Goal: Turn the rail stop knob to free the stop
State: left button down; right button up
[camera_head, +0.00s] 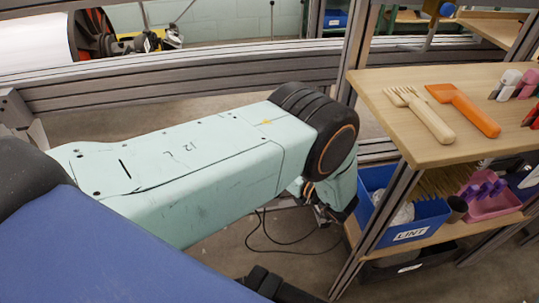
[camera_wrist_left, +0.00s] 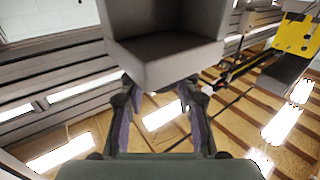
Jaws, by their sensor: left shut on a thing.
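My left arm crosses the head view from the left; its far end bends down behind the dark round joint. The left gripper is mostly hidden there. In the left wrist view, the left gripper (camera_wrist_left: 160,95) has its two fingers at the lower edge of a grey box-shaped block (camera_wrist_left: 165,62), and it is shut on this block. I cannot tell whether the block is the rail stop knob or the stop. No knob is clearly recognisable in the head view. The right gripper is not visible.
Below stand a blue LINT bin (camera_head: 415,235) and a pink tray (camera_head: 490,200). Grey rails (camera_head: 200,75) run behind my arm. A yellow part (camera_wrist_left: 295,35) shows in the wrist view.

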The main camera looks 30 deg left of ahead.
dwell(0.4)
pick_arm(q)
jog(key=c, duration=1)
grip_release()
jog(key=shift+o, duration=0.2)
